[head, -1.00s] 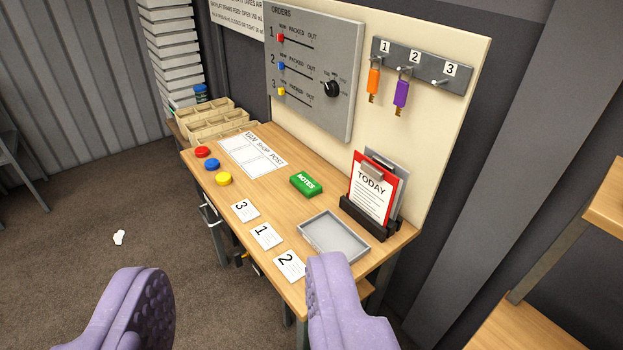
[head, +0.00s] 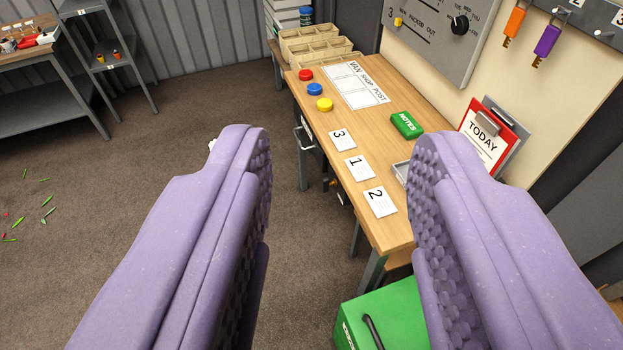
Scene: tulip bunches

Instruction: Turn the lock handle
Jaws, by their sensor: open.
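My gripper (head: 343,148) is open and empty, with its two purple padded fingers reaching forward in the near part of the view. Between and beyond the fingers stands the wooden desk. A green box (head: 385,312) is low beside the desk's near end, partly hidden by the right finger. A black handle (head: 373,331) shows on its near part, apart from the fingers. I cannot tell whether this is the lock handle. A metal pull (head: 303,138) is on the desk's front side.
The desk (head: 390,228) holds number cards, coloured buttons, a green notes block (head: 406,124) and a clipboard stand. A board with a black knob (head: 460,25) and hanging key tags are behind it. Grey shelving (head: 45,110) stands at far left.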

